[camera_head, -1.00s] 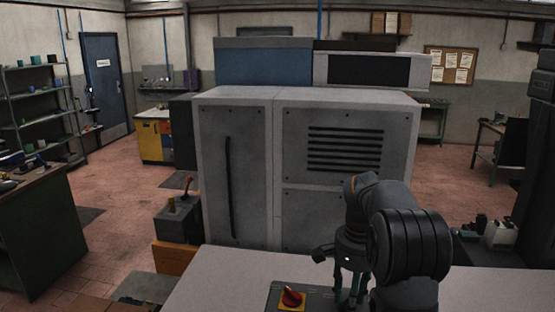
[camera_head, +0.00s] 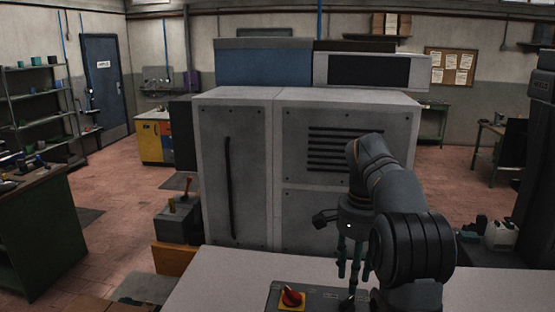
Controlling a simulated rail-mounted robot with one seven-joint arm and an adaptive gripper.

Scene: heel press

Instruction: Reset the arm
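My gripper (camera_head: 354,272) hangs fingers-down in front of the big grey machine, above the right end of the control panel. Its two greenish fingers look apart, and I see nothing held between them. The dark grey control panel (camera_head: 325,294) lies on the pale worktop at the bottom and carries a red rotary knob (camera_head: 292,297) on a yellow plate. A dark upright part shows just below the fingers; I cannot tell whether it touches them. My arm hides the panel's right side.
The grey machine cabinet (camera_head: 235,180) stands behind the pale worktop (camera_head: 220,283). A dark box with levers (camera_head: 178,220) stands to the left on an orange block (camera_head: 174,258). A green workbench (camera_head: 40,235) is at far left. The worktop left of the panel is clear.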

